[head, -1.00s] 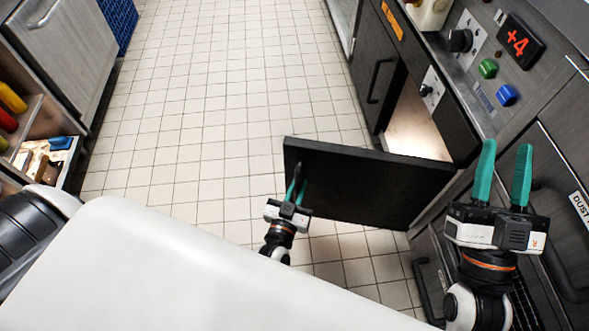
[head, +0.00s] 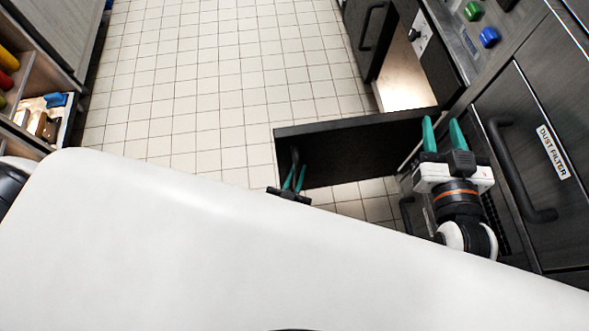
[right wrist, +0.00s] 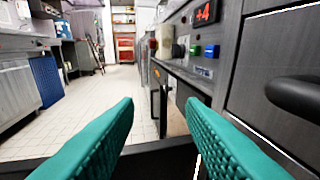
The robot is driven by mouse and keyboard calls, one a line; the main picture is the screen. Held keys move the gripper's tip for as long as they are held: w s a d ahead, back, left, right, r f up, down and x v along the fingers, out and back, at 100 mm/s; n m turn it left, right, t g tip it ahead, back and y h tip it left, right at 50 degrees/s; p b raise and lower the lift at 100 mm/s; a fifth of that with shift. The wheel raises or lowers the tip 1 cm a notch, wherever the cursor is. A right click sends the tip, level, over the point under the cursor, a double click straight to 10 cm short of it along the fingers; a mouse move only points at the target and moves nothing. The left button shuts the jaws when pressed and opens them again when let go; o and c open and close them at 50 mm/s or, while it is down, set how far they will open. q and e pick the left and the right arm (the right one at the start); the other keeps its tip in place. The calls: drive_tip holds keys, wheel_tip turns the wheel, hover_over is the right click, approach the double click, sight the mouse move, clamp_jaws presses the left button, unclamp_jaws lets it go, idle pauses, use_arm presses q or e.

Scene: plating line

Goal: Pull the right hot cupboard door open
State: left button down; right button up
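The right hot cupboard door (head: 345,152) is a dark panel that stands swung out from the counter into the aisle. Its dark bar handle (head: 295,158) is near the door's free left edge. My left gripper (head: 294,178) is at this handle, its green fingers close on either side of the bar and seemingly shut on it; the white body part in front hides its wrist. My right gripper (head: 442,135) is open and empty, beside the door's hinge side. Its fingers also show wide apart in the right wrist view (right wrist: 160,140).
A dust filter panel (head: 558,190) with a bar handle is right of my right gripper. Shelves (head: 38,75) stand at far left. The tiled floor (head: 210,90) between is clear.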

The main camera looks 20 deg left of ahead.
use_arm(q)
drive_tip(key=shift+d, duration=0.25)
drive_tip(key=c, duration=1.4)
unclamp_jaws()
drive_tip(key=shift+c, duration=0.2)
use_arm(e)
drive_tip(key=shift+d, duration=0.1)
